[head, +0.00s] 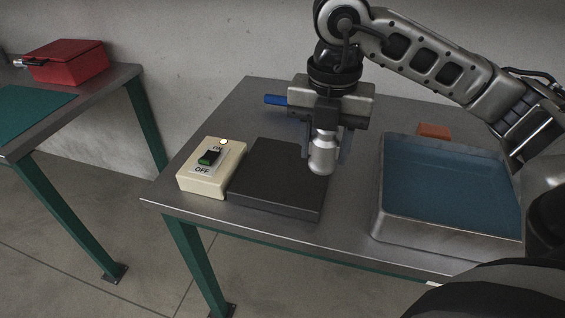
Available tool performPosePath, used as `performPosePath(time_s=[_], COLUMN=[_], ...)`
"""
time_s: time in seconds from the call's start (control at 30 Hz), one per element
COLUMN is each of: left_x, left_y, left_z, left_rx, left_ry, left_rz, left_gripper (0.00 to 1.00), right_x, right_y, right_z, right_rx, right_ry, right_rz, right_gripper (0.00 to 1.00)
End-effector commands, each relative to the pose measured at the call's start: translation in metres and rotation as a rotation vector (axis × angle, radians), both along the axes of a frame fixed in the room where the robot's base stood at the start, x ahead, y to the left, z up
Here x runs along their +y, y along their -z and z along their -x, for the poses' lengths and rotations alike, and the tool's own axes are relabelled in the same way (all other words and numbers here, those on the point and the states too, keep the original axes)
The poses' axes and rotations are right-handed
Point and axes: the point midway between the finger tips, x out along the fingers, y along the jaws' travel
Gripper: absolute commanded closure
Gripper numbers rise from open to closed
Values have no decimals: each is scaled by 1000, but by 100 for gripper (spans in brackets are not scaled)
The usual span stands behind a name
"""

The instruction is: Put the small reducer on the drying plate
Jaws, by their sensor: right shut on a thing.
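The small reducer (322,157) is a silvery metal piece with a rounded, wider lower end. My right gripper (325,135) is shut on it and holds it upright, pointing down, over the right part of the drying plate. The drying plate (268,172) is a flat black slab on the steel table. From this angle I cannot tell whether the reducer touches the plate or hangs just above it. My left gripper is not in view.
A beige switch box (212,178) with ON/OFF marks adjoins the plate's left side. A metal tray of blue liquid (450,185) stands at right, an orange block (434,131) behind it. A blue-handled tool (276,100) lies behind. A red box (68,62) sits on another table.

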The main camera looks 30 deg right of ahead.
Motion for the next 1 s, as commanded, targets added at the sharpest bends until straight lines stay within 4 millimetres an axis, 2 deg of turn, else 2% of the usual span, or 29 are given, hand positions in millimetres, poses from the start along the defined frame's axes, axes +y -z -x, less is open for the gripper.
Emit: performPosePath(time_s=[0.2,0.4,0.5,0.73,0.9,1.0], left_x=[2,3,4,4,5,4], left_y=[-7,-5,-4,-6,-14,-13], left_z=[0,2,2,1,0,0], left_rx=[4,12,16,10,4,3], left_ry=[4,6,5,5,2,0], left_rz=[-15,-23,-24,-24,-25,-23], left_gripper=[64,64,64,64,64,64], right_x=[6,8,9,10,9,9], right_y=[21,58,71,87,110,116], right_z=[-55,-89,-100,-113,-112,-113], right_rx=[0,1,-1,0,2,-2], right_ry=[-1,-2,-3,-4,-3,-4], right_rz=[-4,-2,-1,0,1,-1], right_gripper=[90,90,90,90,90,90])
